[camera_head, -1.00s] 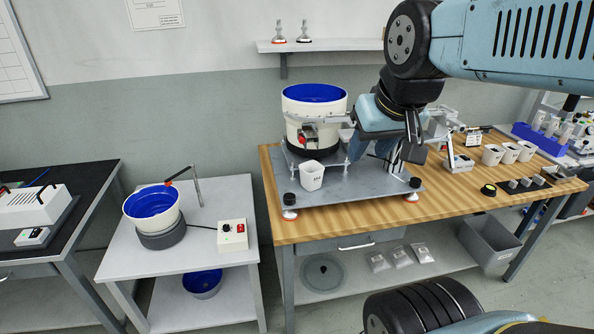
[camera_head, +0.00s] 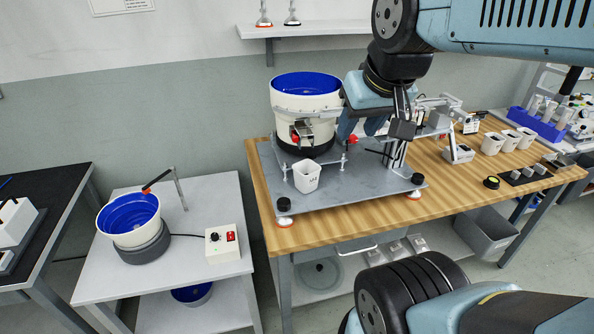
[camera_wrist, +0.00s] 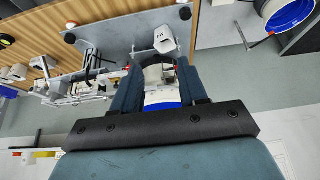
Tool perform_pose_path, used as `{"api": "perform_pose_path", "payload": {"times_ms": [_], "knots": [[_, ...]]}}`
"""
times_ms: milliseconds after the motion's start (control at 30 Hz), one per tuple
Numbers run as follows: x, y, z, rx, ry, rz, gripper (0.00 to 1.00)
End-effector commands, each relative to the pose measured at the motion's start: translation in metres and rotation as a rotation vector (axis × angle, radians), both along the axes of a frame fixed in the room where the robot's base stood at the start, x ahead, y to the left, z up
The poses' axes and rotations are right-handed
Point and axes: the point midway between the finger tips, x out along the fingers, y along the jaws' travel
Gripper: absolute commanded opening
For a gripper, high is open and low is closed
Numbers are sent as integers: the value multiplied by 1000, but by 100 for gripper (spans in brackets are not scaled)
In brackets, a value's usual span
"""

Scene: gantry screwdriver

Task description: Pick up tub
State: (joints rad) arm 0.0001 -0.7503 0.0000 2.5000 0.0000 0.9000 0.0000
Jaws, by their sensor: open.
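A small white tub (camera_head: 307,176) with dark marking stands upright on the grey metal plate (camera_head: 345,195), in front of the feeder's outlet. It also shows in the wrist view (camera_wrist: 163,37), just beyond the fingertips. My gripper (camera_head: 361,130) is above the plate, to the right of the white feeder bowl and higher than the tub. In the wrist view my gripper (camera_wrist: 161,75) has its two blue fingers apart. The feeder bowl shows between them; the tub is not between them.
The large white feeder bowl (camera_head: 306,105) with blue inside stands behind the tub. A jointed metal mechanism (camera_head: 430,115) rises right of my gripper. More white tubs (camera_head: 492,143) stand at the right of the wooden table (camera_head: 440,185). A smaller bowl feeder (camera_head: 130,225) is on the left table.

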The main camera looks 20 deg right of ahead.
Motion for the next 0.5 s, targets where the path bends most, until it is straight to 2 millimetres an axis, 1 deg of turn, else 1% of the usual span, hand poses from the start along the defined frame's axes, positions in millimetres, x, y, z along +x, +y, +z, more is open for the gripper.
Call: {"api": "perform_pose_path", "payload": {"times_ms": [167, 367, 500], "knots": [[0, 0, 0, 0, 0, 0, 44], [6, 0, -4, -30, 35, 29, 63], [20, 0, -17, -115, 123, 102, 76]]}}
